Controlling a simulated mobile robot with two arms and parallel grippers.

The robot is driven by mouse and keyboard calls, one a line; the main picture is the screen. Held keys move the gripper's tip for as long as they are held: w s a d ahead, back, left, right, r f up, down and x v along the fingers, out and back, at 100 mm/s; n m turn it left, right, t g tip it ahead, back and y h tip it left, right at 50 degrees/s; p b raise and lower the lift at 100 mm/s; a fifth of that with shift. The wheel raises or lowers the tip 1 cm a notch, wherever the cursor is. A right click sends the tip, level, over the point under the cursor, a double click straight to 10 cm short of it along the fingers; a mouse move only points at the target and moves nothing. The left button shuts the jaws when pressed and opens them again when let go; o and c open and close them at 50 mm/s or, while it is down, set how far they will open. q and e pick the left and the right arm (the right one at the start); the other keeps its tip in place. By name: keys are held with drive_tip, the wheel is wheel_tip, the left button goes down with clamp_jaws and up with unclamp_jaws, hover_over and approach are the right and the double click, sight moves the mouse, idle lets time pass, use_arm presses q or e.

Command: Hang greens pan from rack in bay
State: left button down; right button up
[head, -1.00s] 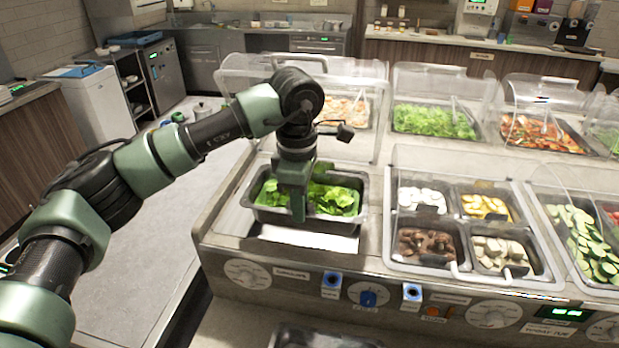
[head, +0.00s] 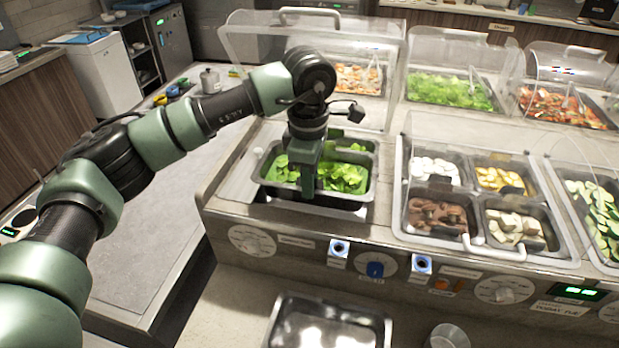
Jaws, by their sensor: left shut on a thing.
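The greens pan (head: 343,205) is a grey metal pan with leafy greens (head: 343,178) in it. It sits in or just over the bay (head: 236,188) at the left end of the counter in the head view. My left gripper (head: 308,191) points down and is shut on the pan's near side, in front of the greens. The gripper covers part of the near wall. I cannot tell whether the pan's rim rests on the bay's edges all round. My right gripper is out of view.
A four-well topping unit (head: 398,205) stands right of the bay, under a clear guard. Another clear guard (head: 245,50) stands behind the bay. Knobs and blue-lit switches line the counter front. An empty metal pan (head: 283,313) and a metal cup (head: 447,338) are below.

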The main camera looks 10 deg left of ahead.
sight(310, 203)
use_arm(q)
wheel_tip(310, 203, down, 4)
drive_tip(key=b, duration=0.3)
drive_tip(key=shift+f+b, duration=0.65)
drive_tip(key=shift+f, duration=0.2)
drive_tip(key=shift+f, duration=0.2)
